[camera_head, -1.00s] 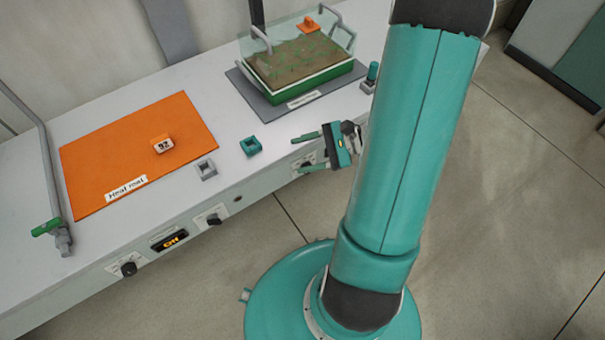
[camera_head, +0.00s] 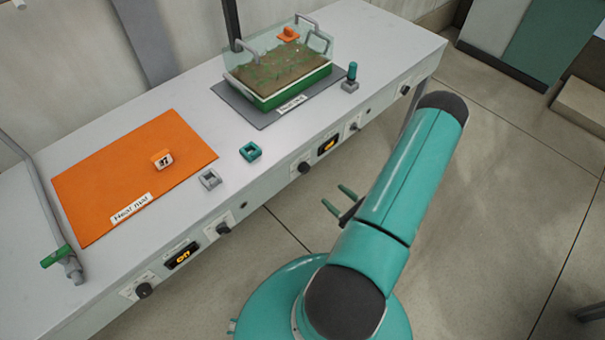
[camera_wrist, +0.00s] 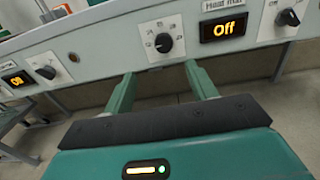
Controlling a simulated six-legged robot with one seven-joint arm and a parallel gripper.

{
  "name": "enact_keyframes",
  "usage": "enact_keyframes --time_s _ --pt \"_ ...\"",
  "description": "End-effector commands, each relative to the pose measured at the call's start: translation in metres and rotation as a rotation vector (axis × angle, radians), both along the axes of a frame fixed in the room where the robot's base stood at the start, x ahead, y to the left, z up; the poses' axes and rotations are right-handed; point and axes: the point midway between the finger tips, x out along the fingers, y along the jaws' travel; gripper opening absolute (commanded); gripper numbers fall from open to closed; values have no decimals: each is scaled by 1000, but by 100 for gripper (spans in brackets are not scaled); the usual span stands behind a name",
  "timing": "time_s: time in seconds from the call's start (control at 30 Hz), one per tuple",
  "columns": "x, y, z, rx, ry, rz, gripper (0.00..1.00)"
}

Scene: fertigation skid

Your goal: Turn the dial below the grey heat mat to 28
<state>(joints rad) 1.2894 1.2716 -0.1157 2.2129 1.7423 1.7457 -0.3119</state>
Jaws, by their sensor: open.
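The grey heat mat (camera_head: 233,101) lies at the far part of the bench under a planted green tray. On the bench front below it is a display (camera_head: 327,145) with a dark dial (camera_head: 303,167) to its left and another dark knob (camera_head: 355,127) to its right. In the wrist view the left dial (camera_wrist: 163,42) sits on a white scale plate beside the display (camera_wrist: 222,27), which reads "Off". The scale numbers are too small to read. My gripper (camera_head: 334,197) is open and empty, off the bench front. In the wrist view its fingertips (camera_wrist: 160,70) are just below the left dial.
An orange heat mat (camera_head: 95,190) lies on the near bench, with its own display (camera_head: 182,257) and dials below. Grey (camera_head: 210,179) and teal (camera_head: 250,151) square holders stand near the bench edge.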

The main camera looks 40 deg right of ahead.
Motion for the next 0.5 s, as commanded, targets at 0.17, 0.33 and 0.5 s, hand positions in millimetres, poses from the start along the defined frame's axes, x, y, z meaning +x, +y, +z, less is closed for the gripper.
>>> enact_keyframes --time_s 0.17,0.33,0.5 --pt "14 -5 0 -4 -2 0 57" --pt "44 -5 0 -3 -2 2 57" --pt "78 -3 0 -4 -2 3 57"
